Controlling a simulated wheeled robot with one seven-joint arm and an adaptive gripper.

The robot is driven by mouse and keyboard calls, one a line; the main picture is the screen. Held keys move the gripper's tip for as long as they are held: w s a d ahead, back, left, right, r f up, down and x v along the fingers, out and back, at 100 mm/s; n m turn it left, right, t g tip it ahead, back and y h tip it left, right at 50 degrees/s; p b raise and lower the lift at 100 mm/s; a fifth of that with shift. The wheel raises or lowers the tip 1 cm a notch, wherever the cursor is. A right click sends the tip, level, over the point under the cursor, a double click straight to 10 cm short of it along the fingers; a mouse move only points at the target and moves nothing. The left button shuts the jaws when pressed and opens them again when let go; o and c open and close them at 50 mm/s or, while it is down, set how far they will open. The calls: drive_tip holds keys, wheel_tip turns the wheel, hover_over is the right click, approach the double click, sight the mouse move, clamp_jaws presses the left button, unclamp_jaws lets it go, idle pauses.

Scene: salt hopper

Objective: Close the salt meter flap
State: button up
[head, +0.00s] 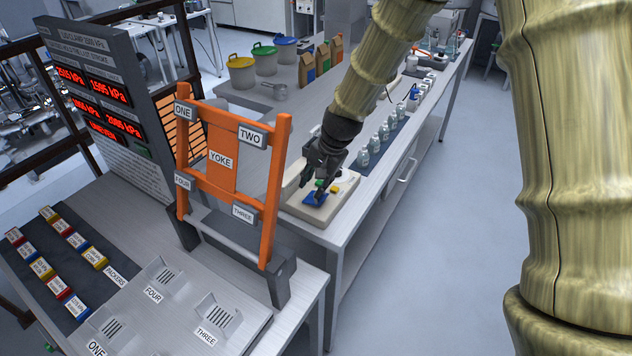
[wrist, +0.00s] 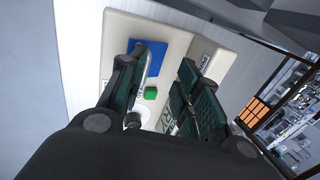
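A low beige device (head: 302,211), which may be the salt meter, sits on the bench behind the orange yoke frame. A blue square (head: 316,197) and small yellow and green parts show on its top. My gripper (head: 313,188) points down just over it and covers part of it. In the wrist view the device (wrist: 118,28) lies beyond my gripper (wrist: 167,65), whose fingers are apart with nothing between them. The blue square (wrist: 152,52) and a green button (wrist: 151,93) show between and beside the fingers. I cannot tell which part is the flap or how it stands; contact is unclear.
The orange yoke frame (head: 222,158) stands upright left of my gripper. Several small bottles (head: 376,142) stand in a row behind the device. Buckets (head: 242,72), a scoop (head: 277,91) and paper bags (head: 306,70) stand farther back. The floor right of the bench is clear.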

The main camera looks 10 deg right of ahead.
drive_tip(key=shift+p+v, duration=0.65)
drive_tip(key=shift+v, duration=0.15)
drive_tip(key=s+d+r+p, duration=0.5)
drive_tip(key=r+p, duration=0.1)
drive_tip(key=r, duration=0.2)
drive_tip(key=shift+p, duration=0.35)
idle(0.8)
idle(0.5)
drive_tip(key=v, duration=1.2)
drive_tip(key=shift+s+d+f, duration=0.1)
idle(0.4)
